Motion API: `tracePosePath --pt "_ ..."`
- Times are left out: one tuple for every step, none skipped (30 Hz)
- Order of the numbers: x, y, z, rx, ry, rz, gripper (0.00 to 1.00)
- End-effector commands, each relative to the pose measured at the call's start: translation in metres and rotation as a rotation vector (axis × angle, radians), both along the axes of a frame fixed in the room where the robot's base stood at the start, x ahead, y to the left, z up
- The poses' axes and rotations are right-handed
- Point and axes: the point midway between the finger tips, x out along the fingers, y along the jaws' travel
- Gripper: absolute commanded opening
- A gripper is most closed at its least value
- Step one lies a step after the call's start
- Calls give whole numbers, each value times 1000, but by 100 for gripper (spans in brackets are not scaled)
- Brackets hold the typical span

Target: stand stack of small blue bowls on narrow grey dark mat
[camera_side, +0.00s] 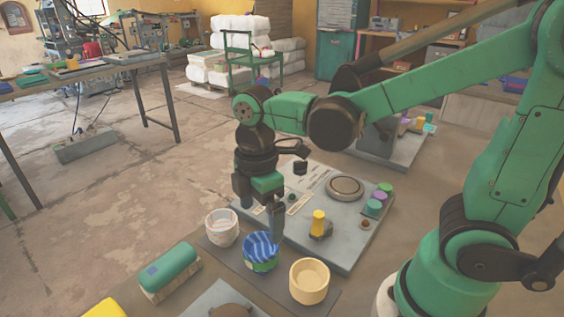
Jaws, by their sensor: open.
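A stack of small blue bowls (261,250), blue striped with some green lower down, appears upright on the narrow dark grey mat (235,262). It stands between a whitish cup (221,227) on its left and a cream-yellow cup (309,280) on its right. My gripper (262,224) points down just above and behind the stack, its jaws open. One finger reaches down close to the stack's right rear edge. I cannot tell whether it touches the bowls.
Behind the mat is a grey plate (335,245) with a round disc (345,188), a yellow-topped piece (319,224) and coloured knobs (376,207). A green rounded block (170,270) lies left of the mat. A grey slab (200,304) is at the front.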

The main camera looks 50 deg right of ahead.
Motion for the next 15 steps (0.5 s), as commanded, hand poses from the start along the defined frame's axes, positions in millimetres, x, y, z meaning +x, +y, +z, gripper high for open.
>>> tracePosePath --pt "0 0 7 0 0 0 100" --pt "0 0 11 0 0 0 100" --pt "1 0 15 0 0 0 100" --pt "1 0 18 0 0 0 100" --pt "0 0 20 0 0 0 100" --pt "0 0 23 0 0 0 100" --pt "0 0 24 0 0 0 100" --pt "0 0 26 0 -1 -2 100" --pt "0 -1 27 2 -8 -17 100" --pt "-1 -2 28 4 -19 -41 100" --pt "-1 -4 29 8 -37 -79 100" --pt "-1 -7 30 17 -73 -153 100" --pt "-2 -10 30 28 -107 -224 100" --pt "-2 -13 30 44 -147 -308 100" --pt "-3 -18 30 71 -204 -430 100"
